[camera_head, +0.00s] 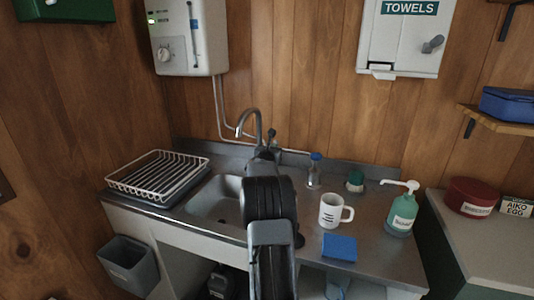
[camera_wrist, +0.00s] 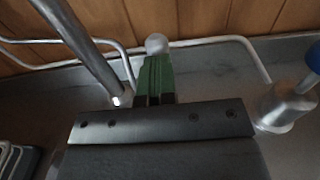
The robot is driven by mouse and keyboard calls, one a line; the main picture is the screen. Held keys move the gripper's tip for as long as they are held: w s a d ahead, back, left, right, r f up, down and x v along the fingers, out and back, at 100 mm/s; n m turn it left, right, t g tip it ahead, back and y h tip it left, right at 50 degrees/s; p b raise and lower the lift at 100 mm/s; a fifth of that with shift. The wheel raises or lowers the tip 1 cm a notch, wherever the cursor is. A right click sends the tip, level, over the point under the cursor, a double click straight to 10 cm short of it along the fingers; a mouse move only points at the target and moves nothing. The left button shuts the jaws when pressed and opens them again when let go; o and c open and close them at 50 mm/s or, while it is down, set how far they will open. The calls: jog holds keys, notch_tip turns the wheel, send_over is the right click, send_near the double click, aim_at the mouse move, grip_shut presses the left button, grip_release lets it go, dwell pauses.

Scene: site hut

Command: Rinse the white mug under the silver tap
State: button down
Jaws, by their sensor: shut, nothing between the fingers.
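The white mug (camera_head: 330,211) stands upright on the counter to the right of the sink, with dark marks on its side and its handle to the right. The silver tap (camera_head: 256,124) rises behind the sink basin (camera_head: 215,200), its spout curving left; no water shows. In the wrist view the tap's tube (camera_wrist: 85,50) runs down from the upper left. My gripper (camera_wrist: 156,62) has its green fingers shut and empty, close to the tap's small round knob (camera_wrist: 156,44); I cannot tell whether they touch. In the head view my arm hides the fingers.
A blue sponge (camera_head: 340,247) lies in front of the mug. A soap dispenser (camera_head: 402,211) stands to its right. A blue-capped bottle (camera_head: 314,172) and a green-topped item (camera_head: 355,181) stand behind. A dish rack (camera_head: 158,177) is left of the basin.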

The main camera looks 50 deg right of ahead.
jog(key=shift+s+f, duration=0.1)
jog(key=shift+s, duration=0.05)
jog(key=b+v, duration=0.5)
jog(key=v, duration=0.9)
jog(key=shift+f, duration=0.15)
